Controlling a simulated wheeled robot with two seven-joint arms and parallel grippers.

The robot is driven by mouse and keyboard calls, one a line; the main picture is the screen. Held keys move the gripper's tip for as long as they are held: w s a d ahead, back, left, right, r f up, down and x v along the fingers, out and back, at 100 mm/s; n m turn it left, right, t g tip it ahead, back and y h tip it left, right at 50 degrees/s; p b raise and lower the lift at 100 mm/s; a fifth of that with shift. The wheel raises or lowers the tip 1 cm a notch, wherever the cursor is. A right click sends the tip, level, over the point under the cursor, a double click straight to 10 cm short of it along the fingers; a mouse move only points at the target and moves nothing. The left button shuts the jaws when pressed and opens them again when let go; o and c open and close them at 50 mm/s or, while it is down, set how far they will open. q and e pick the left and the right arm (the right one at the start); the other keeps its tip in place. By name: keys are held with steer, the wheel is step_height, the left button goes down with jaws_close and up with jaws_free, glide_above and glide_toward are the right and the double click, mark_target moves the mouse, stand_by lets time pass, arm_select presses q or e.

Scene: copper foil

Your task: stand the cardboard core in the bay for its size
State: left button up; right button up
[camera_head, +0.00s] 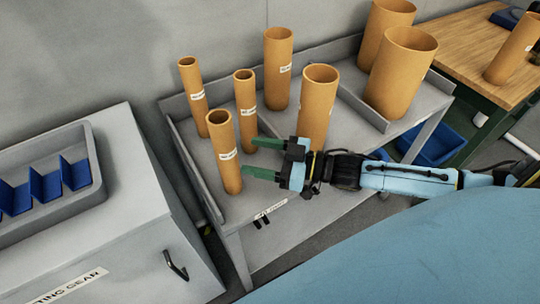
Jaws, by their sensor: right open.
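Several orange-brown cardboard cores stand upright on a grey, lipped cart (285,215). Three narrow ones stand at the left: a rear one (193,88), a middle one (245,97) and a front one (226,160). Two medium cores, a rear one (278,68) and a front one (317,100), stand in the middle. Two wide cores, a rear one (385,30) and a front one (399,75), stand at the right. My right gripper (249,157) is open and empty, its green fingers pointing left at the front narrow core, just right of it. My left gripper is out of view.
Another core (512,48) stands on a wooden bench (460,45) at the far right. A grey cabinet (150,215) carrying a tray (97,175) with blue dividers stands left of the cart. A blue bin (437,148) sits beneath the bench. Raised dividers split the cart top.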

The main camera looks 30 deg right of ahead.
steer(key=shift+v, duration=1.35)
